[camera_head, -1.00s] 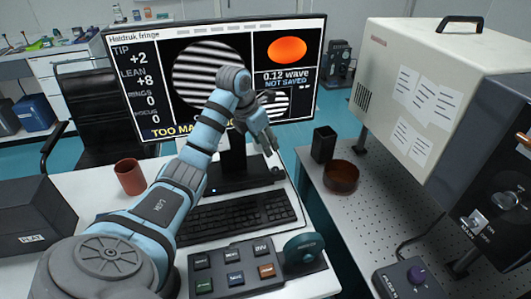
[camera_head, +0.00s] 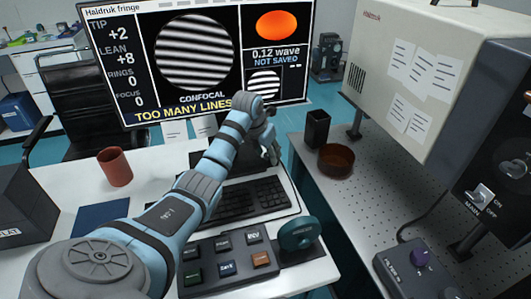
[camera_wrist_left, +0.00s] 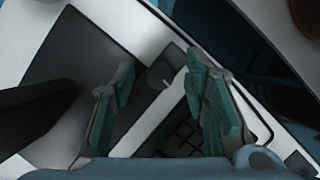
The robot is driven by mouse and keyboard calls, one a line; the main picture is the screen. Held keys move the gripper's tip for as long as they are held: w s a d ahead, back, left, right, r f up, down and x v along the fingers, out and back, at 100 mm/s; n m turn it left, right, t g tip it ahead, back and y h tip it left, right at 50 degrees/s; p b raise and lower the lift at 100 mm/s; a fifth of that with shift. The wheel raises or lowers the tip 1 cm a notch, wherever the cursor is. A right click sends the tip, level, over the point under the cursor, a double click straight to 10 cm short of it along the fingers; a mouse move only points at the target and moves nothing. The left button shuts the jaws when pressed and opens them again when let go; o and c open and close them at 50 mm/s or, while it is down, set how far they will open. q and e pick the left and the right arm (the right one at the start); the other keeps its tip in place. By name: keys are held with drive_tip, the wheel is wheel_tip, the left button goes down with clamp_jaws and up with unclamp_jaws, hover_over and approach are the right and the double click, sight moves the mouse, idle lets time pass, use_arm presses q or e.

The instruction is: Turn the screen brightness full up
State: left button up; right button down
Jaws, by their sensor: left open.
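The screen (camera_head: 190,95) stands on the white desk and is lit. It shows striped fringe discs, an orange oval and the words "TOO MANY LINES". My left gripper (camera_head: 268,150) is in front of the screen's lower right part, above the back of the keyboard (camera_head: 250,197). In the left wrist view its two fingers (camera_wrist_left: 160,92) are apart and empty. A small dark round knob (camera_wrist_left: 160,76) with a white mark shows between and beyond the fingertips, at the corner of the dark screen base (camera_wrist_left: 75,60). I cannot see contact with it. My right gripper is not in view.
A button box (camera_head: 225,262) and a teal round dial (camera_head: 297,233) are at the desk's front. A red-brown cup (camera_head: 115,167) stands left. On the right perforated table are a black holder (camera_head: 317,128), a brown bowl (camera_head: 336,160) and a large beige cabinet (camera_head: 410,70).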

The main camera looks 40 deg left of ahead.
use_arm(q)
clamp_jaws()
drive_tip(key=shift+r+m+p, duration=0.2)
drive_tip(key=shift+m+p, duration=0.2)
drive_tip(key=shift+p, duration=0.05)
drive_tip(key=shift+m+h+p, duration=0.3)
drive_tip(key=shift+m+h, duration=0.2)
drive_tip(key=shift+m, duration=0.2)
drive_tip(key=shift+a+f+m+h, duration=0.15)
drive_tip(key=shift+m+h, duration=0.25)
drive_tip(key=shift+m, duration=0.8)
unclamp_jaws()
